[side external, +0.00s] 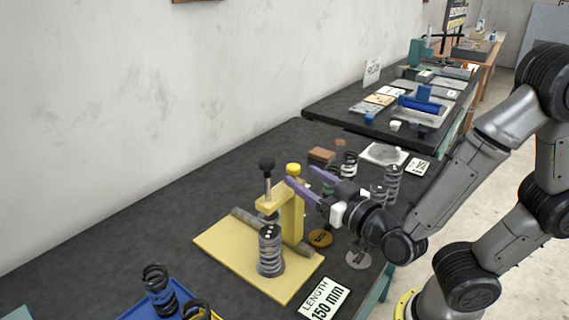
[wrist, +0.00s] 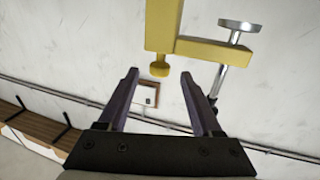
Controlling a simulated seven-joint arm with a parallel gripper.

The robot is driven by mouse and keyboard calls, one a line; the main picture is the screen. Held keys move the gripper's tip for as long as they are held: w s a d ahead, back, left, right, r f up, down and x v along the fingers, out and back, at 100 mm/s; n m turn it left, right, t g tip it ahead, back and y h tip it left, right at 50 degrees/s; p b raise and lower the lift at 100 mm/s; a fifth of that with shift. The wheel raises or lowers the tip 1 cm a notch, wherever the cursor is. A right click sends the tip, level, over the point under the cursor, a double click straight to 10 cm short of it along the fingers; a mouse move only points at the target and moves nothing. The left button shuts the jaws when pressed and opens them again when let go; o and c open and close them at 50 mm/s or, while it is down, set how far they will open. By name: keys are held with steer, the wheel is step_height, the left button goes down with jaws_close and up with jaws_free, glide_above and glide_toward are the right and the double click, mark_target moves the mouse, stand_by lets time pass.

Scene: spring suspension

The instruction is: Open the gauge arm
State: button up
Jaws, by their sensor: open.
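The yellow gauge stand (side external: 290,218) rises from a yellow base plate (side external: 222,245). Its yellow arm (side external: 270,202) reaches out to the left over a dark spring (side external: 271,252) standing on the plate. A rod with a black ball knob (side external: 267,164) passes through the arm. A small yellow knob (side external: 293,169) tops the post; a yellow knob also shows ahead between the fingertips in the wrist view (wrist: 160,69). My gripper (side external: 303,177) is open beside the post top, its purple fingers pointing left. The wrist view shows the fingers (wrist: 159,74) apart and empty.
A sign reading "LENGTH 150 mm" (side external: 324,298) stands at the front edge. A blue tray (side external: 140,311) with springs is front left. The table left of the stand is clear.

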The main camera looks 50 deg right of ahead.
steer(key=x, duration=0.7)
steer(key=shift+w, duration=0.3)
steer(key=shift+d, duration=0.1)
steer(key=shift+c, duration=0.2)
jaws_close()
stand_by(1.0)
